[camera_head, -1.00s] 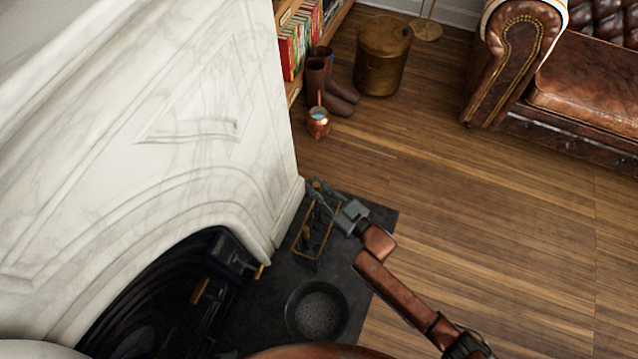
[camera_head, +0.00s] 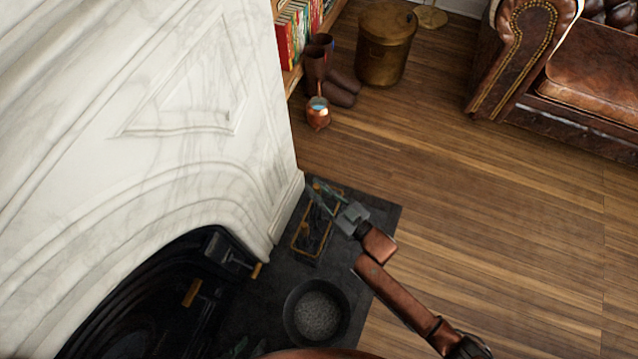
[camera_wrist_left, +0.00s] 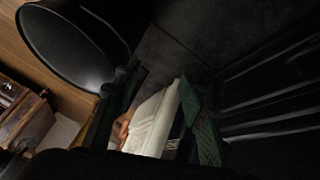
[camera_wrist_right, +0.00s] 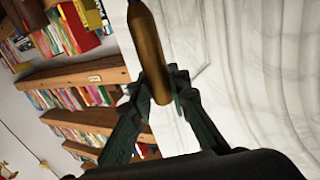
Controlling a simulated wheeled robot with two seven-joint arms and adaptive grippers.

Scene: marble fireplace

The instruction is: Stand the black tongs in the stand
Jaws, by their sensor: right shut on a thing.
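The stand (camera_head: 295,240), with a brass rail, is on the dark hearth beside the marble surround. My right gripper (camera_head: 322,197) is above its far end. In the right wrist view my right gripper (camera_wrist_right: 160,85) is shut on a brass handle (camera_wrist_right: 148,40), apparently that of the black tongs. Their dark lower part is hard to tell from the stand and hearth in the head view, so I cannot tell whether they touch the stand.
A round dark pan (camera_head: 318,312) is in front of the stand. Black fireplace pieces with brass handles (camera_head: 192,292) are in the firebox opening. A copper pot (camera_head: 318,115), boots (camera_head: 340,88) and a brass bin (camera_head: 385,45) are beyond. The wood floor at right is clear.

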